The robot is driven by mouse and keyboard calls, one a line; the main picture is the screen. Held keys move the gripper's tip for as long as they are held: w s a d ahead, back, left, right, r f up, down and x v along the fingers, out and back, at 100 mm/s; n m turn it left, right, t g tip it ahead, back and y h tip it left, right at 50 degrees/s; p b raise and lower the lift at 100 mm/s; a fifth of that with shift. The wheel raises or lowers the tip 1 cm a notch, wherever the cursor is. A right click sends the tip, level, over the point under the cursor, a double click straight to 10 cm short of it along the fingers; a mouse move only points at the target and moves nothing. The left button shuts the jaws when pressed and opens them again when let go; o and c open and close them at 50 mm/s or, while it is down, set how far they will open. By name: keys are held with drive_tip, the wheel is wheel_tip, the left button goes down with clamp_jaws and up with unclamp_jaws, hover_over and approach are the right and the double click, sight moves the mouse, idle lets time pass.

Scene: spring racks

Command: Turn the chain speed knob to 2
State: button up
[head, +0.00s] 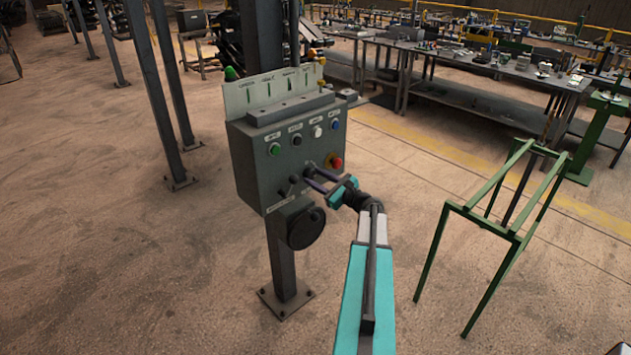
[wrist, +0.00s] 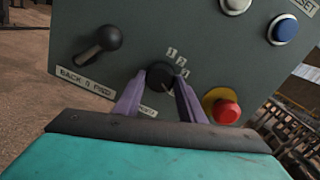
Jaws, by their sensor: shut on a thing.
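The chain speed knob (wrist: 160,75) is a small round black knob on the lower front of a grey-green control box (head: 262,165). Small numbers are printed above and right of it in the wrist view. A label below it is partly hidden by my gripper. My gripper (wrist: 163,82) has its two purple fingers on either side of the knob, shut on it. In the head view, my gripper (head: 309,174) reaches the box front from the right, and the knob is too small there to read its setting. Its pointer position is unclear in the wrist view also.
A black lever (wrist: 100,45) sits left of the knob above a "BACK 0 FWD" label. A red emergency button (wrist: 226,111) on yellow is close to the right finger. Blue (wrist: 284,30) and white (wrist: 235,4) buttons are above. A green frame (head: 480,215) stands to the right.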

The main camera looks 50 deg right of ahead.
drive_tip(key=shift+a+f+n+b, duration=0.15)
drive_tip(key=shift+n+b, duration=0.55)
drive_tip(key=shift+b, duration=0.75)
drive_tip(key=n+b, duration=0.2)
drive_tip(key=b, duration=0.2)
drive_tip(key=n+b, duration=0.5)
drive_tip(key=b, duration=0.5)
drive_tip(key=shift+w+n+g, duration=0.1)
drive_tip(key=shift+n+g, duration=0.2)
drive_tip(key=shift+n, duration=0.1)
drive_tip(key=n+h+b, duration=0.1)
drive_tip(key=n+b, duration=0.4)
drive_tip(key=b, duration=0.3)
drive_tip(key=n+b, duration=0.1)
drive_tip(key=b, duration=0.1)
drive_tip(key=n+b, duration=0.1)
drive_tip(key=shift+r+b, duration=0.35)
drive_tip(key=shift+b, duration=0.05)
drive_tip(key=shift+r+n, duration=0.1)
drive_tip(key=shift+n, duration=0.2)
drive_tip(key=o, duration=1)
drive_tip(key=shift+o, duration=0.2)
